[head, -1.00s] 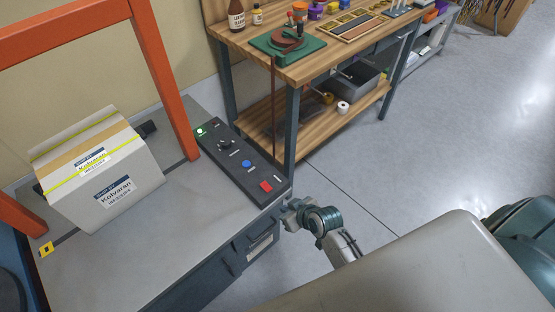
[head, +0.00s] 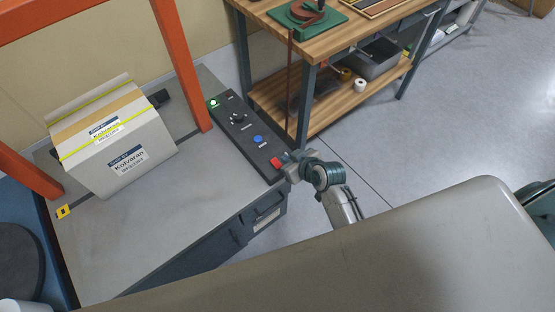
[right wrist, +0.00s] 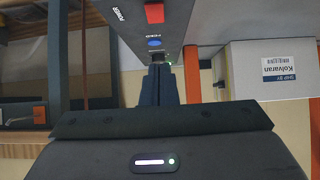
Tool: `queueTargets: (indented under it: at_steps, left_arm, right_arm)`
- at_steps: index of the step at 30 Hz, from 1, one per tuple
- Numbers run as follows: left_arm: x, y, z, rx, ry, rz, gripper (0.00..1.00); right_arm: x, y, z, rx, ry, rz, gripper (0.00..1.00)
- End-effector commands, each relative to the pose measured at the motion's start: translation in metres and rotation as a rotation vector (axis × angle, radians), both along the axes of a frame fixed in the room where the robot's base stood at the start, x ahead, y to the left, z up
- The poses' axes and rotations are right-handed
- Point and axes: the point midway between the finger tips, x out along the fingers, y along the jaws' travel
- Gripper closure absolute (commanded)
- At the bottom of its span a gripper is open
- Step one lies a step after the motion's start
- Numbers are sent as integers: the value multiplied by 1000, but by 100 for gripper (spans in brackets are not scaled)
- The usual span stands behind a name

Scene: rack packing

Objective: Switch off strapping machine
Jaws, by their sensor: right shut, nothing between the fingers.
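The strapping machine (head: 150,225) is a grey table with an orange arch (head: 180,65). Its dark control panel (head: 222,118) runs along the right side, with a lit green lamp (head: 213,103), a black knob (head: 237,119), a blue button (head: 257,139) and a red switch (head: 276,163) at the near end. My right gripper (head: 289,160) is beside the red switch; I cannot tell whether it touches. In the right wrist view its fingers (right wrist: 158,80) are shut and empty, with the red switch (right wrist: 154,12) at the top. My left gripper is not in view.
A white carton (head: 125,150) with yellow straps and Kolvaran labels sits on the machine, under the arch. A wooden workbench (head: 290,35) with a lower shelf stands behind the panel. The floor (head: 450,120) to the right is clear.

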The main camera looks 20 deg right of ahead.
Motion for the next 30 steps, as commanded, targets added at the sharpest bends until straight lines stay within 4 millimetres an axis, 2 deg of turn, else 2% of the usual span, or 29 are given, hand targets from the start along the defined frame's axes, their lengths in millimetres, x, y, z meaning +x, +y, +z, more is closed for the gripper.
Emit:
queueTargets:
  at_steps: [9,12,18,30]
  left_arm:
    - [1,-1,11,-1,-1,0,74]
    - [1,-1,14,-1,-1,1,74]
    - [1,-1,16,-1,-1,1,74]
    - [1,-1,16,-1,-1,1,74]
  right_arm:
    - [45,17,-35,2,1,0,100]
    - [45,17,-51,1,4,1,100]
    - [47,18,-70,0,1,1,100]
    - [48,17,-75,0,-1,0,100]
